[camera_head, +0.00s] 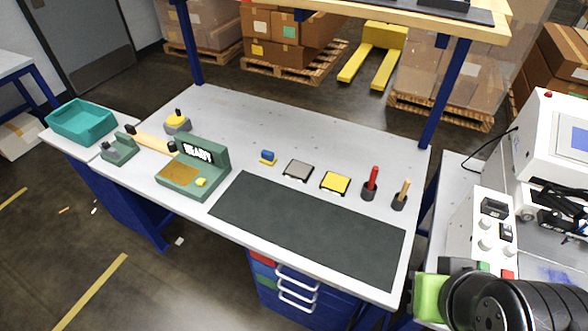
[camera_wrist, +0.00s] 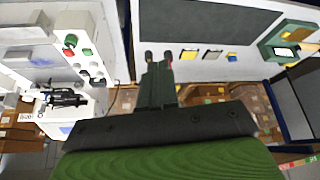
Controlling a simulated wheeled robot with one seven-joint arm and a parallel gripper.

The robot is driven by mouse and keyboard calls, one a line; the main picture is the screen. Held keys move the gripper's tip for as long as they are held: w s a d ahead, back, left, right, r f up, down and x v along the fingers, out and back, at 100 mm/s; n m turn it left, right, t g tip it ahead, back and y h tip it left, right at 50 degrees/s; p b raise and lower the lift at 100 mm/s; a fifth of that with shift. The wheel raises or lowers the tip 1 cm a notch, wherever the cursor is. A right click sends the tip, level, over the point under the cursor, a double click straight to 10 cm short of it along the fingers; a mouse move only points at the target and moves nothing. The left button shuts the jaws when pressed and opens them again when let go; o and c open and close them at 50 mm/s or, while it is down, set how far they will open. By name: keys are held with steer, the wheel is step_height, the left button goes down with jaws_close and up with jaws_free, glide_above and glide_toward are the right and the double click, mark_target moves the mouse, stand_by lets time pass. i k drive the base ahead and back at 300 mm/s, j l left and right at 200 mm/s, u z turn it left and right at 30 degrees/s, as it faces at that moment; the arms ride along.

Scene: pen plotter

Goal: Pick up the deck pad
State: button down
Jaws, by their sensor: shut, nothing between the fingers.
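Two small flat square pads lie on the light bench: a grey one (camera_head: 298,170) and a yellow one (camera_head: 335,183), each with a dark edge. I cannot tell which is the deck pad. In the wrist view the yellow pad (camera_wrist: 188,54) and the grey pad (camera_wrist: 212,54) lie beyond my fingers, to the right. My gripper (camera_wrist: 158,68) is shut and empty, apart from both pads. Its fingertips do not show clearly in the head view, where my arm fills the lower right corner.
A large dark mat (camera_head: 310,225) covers the bench front. A red pen (camera_head: 373,178) and a tan pen (camera_head: 403,192) stand in holders right of the pads. A blue-and-yellow piece (camera_head: 268,157), a green READY device (camera_head: 195,168) and a teal tray (camera_head: 83,121) are to the left.

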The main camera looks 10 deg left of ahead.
mark_target(267, 158)
steer(key=k+j, duration=0.1)
steer(key=j, duration=0.7)
steer(key=k+j, duration=0.15)
steer(key=j, duration=0.2)
steer(key=k+j, duration=0.1)
steer(key=j, duration=0.3)
steer(key=i+j, duration=0.15)
steer(key=j, duration=0.25)
steer(key=i+j, duration=0.1)
steer(key=j, duration=0.25)
steer(key=i+j, duration=0.15)
steer(key=j, duration=0.25)
steer(key=i+j, duration=0.15)
steer(key=j, duration=0.25)
steer(key=i+j, duration=0.1)
steer(key=i, duration=0.25)
steer(key=i+j, duration=0.1)
steer(key=i, duration=0.3)
steer(key=z, duration=0.05)
